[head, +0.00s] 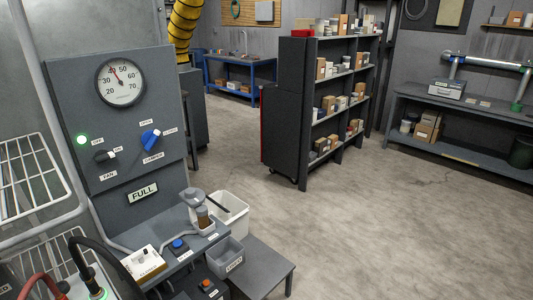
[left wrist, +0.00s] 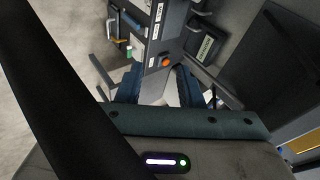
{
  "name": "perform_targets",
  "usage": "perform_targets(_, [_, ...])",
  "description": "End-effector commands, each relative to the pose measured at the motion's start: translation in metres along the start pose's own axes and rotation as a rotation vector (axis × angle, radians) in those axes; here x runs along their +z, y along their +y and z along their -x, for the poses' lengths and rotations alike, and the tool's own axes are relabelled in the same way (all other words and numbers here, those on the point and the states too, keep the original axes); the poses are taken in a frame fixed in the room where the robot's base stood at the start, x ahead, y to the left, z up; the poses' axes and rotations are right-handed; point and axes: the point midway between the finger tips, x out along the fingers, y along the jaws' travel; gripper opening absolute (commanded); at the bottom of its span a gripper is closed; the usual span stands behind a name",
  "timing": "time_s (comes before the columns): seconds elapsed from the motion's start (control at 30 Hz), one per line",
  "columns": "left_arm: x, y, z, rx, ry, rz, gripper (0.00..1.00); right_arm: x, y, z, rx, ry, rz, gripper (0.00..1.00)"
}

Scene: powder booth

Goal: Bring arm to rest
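My left gripper (left wrist: 157,88) shows in the left wrist view as two dark blue fingers standing apart, with no object gripped between them. An orange button (left wrist: 165,61) on a grey unit lies beyond the fingertips; whether they touch anything there I cannot tell. A thick black arm or tube crosses the left of that view. Neither gripper shows in the head view, and my right gripper is in neither view. The grey control panel (head: 66,120) stands at the left in the head view, with a round gauge (head: 121,83), a lit green lamp (head: 82,140) and a blue knob (head: 150,139).
Below the panel, a ledge carries a white box (head: 143,263), a blue button (head: 178,245) and a jar (head: 203,218). A white bin (head: 232,212) and a low dark table (head: 262,268) stand beside it. A stocked shelf rack (head: 290,120) stands behind. Open floor (head: 400,220) lies right.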

Motion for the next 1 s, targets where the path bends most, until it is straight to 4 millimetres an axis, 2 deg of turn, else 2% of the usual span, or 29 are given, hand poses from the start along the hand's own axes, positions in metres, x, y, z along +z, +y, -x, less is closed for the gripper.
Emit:
perform_targets(0.03, [0.029,0.037,-0.008,0.056,-0.018,0.031,0.34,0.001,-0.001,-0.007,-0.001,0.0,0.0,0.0])
perform_targets(0.23, [0.13,0.154,-0.013,0.241,-0.095,0.201,0.34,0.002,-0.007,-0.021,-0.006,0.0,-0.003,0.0])
perform_targets(0.37, [0.201,0.224,-0.001,0.337,-0.171,0.327,0.34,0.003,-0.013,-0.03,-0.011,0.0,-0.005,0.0])
perform_targets(0.5, [0.278,0.29,0.023,0.413,-0.27,0.468,0.34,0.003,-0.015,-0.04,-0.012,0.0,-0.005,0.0])
perform_targets(0.6, [0.325,0.325,0.042,0.443,-0.337,0.556,0.34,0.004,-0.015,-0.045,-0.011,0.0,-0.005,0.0])
perform_targets(0.7, [0.359,0.348,0.059,0.458,-0.39,0.623,0.34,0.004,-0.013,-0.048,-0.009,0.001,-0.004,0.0])
perform_targets(0.83, [0.383,0.363,0.072,0.464,-0.428,0.672,0.34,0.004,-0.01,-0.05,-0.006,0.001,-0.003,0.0])
perform_targets(1.0, [0.387,0.365,0.075,0.464,-0.434,0.681,0.34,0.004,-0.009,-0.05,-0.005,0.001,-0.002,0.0])
